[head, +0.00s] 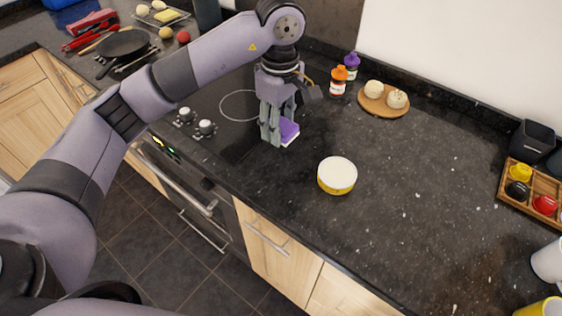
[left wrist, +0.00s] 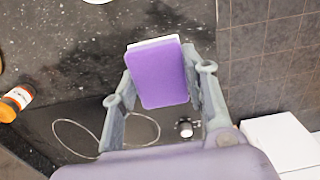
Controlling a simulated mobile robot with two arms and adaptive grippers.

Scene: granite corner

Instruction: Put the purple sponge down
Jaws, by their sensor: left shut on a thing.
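The purple sponge (head: 289,131) has a white layer on one side. In the head view it is held in my left gripper (head: 273,135), over the counter edge of the black cooktop. In the left wrist view the purple face of the sponge (left wrist: 159,75) shows between the two fingers of my left gripper (left wrist: 160,90), which are shut on it. I cannot tell the exact gap between the sponge and the surface below. My right gripper is not in view.
A yellow-and-white round tin (head: 337,176) stands nearby on the dark granite counter (head: 420,190). Orange (head: 338,80) and purple-capped (head: 352,65) bottles and a round wooden board (head: 384,108) with buns stand behind. Counter right of the tin is clear. Cooktop knobs (head: 205,127) lie left.

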